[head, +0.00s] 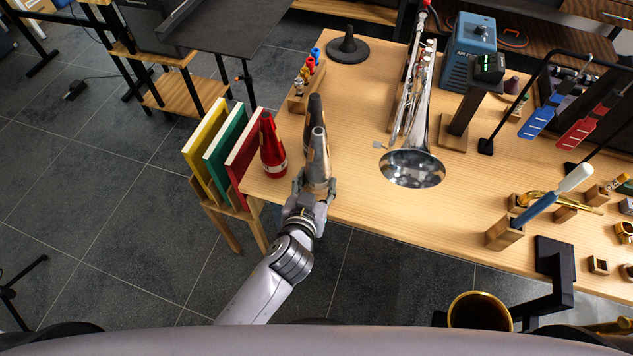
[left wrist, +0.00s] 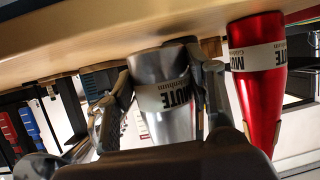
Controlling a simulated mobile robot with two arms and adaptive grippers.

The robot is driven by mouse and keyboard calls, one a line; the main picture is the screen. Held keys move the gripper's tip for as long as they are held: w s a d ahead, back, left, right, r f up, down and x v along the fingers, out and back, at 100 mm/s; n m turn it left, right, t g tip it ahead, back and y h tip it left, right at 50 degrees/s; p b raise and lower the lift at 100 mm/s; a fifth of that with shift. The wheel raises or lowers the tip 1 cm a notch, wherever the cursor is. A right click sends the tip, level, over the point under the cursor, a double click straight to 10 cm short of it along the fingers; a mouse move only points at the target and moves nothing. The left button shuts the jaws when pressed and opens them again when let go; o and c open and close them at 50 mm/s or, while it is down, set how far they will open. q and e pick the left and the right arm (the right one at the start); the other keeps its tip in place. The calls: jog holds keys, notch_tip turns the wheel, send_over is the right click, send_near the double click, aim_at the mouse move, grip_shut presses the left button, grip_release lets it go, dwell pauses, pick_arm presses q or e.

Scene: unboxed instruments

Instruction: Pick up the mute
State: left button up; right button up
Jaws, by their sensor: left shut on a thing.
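A silver mute (head: 318,160) stands near the table's front left edge in the head view. My left gripper (head: 312,188) is shut on it, with a finger on each side of its wide lower part. The left wrist view shows the silver mute (left wrist: 163,90) with a white label, between the fingers of the left gripper (left wrist: 160,95). I cannot tell whether it touches the table. A red mute (head: 271,146) stands just to its left, and it also shows in the left wrist view (left wrist: 260,85). A dark mute (head: 314,108) stands right behind the silver one, partly hidden. My right gripper is not in view.
A trumpet (head: 412,165) lies to the right with its bell toward me. A wooden rack (head: 304,95) with small colored pieces stands behind the mutes. Yellow, green and red boards (head: 222,148) stand off the table's left edge. The table (head: 350,195) is clear between mute and bell.

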pick_arm(q)
notch_tip(320, 180, up, 18)
jog(key=p, duration=0.2)
send_over(316, 150)
jog(key=shift+s+f, duration=0.1)
jog(key=shift+r, duration=0.5)
